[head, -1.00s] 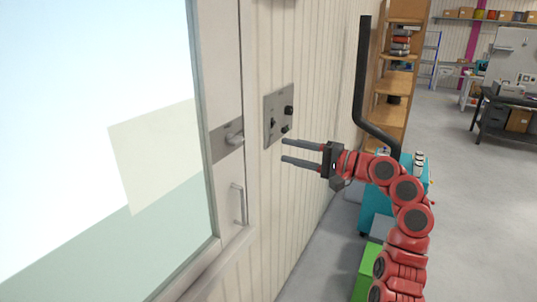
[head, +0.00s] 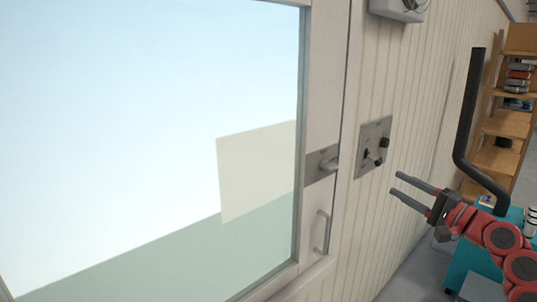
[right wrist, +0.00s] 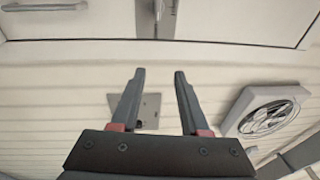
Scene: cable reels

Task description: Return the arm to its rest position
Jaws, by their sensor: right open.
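My right arm (head: 500,236) is red and reaches in from the lower right in the head view. Its gripper (head: 405,187) is open and empty, with two grey fingers pointing left toward the wall. The fingertips are apart from the grey switch plate (head: 373,148) on the wall. In the right wrist view, the open fingers (right wrist: 157,73) frame empty space, and the switch plate (right wrist: 152,108) lies beyond them, partly hidden by the left finger and the gripper body. My left gripper does not show.
A glazed door (head: 331,120) with a lever (head: 328,166) and a pull handle (head: 321,232) fills the left. A wooden shelf (head: 508,124) and a teal cart (head: 470,262) stand at the right. A wall fan (right wrist: 268,117) shows in the right wrist view.

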